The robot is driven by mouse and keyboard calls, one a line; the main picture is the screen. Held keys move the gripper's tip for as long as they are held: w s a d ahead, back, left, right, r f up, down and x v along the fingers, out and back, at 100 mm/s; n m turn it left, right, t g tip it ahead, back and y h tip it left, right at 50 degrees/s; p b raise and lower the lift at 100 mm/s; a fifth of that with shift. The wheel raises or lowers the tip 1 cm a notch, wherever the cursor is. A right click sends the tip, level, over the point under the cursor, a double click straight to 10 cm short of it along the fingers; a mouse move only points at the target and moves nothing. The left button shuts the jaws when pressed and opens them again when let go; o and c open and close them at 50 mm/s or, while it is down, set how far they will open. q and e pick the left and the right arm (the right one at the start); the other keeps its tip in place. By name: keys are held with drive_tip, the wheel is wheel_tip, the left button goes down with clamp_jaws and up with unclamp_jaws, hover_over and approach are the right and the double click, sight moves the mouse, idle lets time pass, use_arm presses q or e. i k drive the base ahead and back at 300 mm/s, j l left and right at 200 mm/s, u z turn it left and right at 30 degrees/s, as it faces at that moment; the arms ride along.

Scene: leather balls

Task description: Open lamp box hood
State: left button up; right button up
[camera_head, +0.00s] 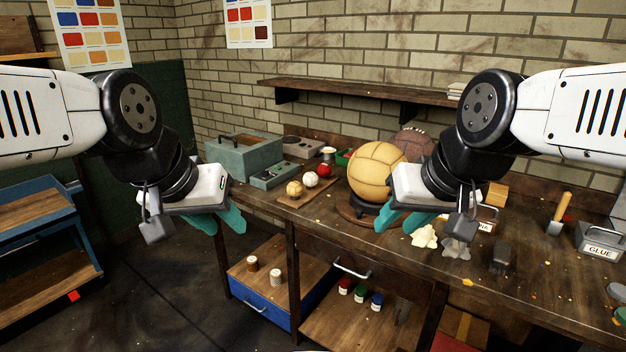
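A grey-green box with a hinged-looking lid and a dark handle, which looks like the lamp box (243,158), stands at the back left of the workbench. Its hood looks closed. A lower panel with small knobs (274,175) sits at its front right. My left gripper (219,222) hangs in front of the bench's left end, nearer to me than the box and apart from it. Its teal fingers are spread and hold nothing. My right gripper (398,222) is over the bench in front of the large tan ball (377,170), its teal fingers also apart and empty.
Small balls (311,180) lie on a board right of the box. A brown ball (411,143) sits behind the tan one. Pale scraps (425,237), a glue box (599,240) and a tool (559,214) occupy the right side. A wall shelf (360,91) hangs above.

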sight(245, 154)
drive_tip(key=i+j, duration=0.3)
drive_tip(key=i+j+z, duration=0.15)
drive_tip(key=i+j, duration=0.15)
drive_tip(key=j, duration=0.15)
drive_tip(key=i+j, duration=0.25)
drive_tip(key=j, duration=0.15)
drive_tip(key=i+j+z, duration=0.15)
drive_tip(key=j, duration=0.25)
drive_tip(key=i+j, duration=0.35)
drive_tip(key=i+j+z, duration=0.15)
drive_tip(key=j, duration=0.4)
drive_tip(key=i+j, duration=0.3)
drive_tip(key=j, duration=0.15)
drive_tip(key=i+j+z, duration=0.15)
drive_tip(key=j, duration=0.3)
drive_tip(key=i, duration=0.1)
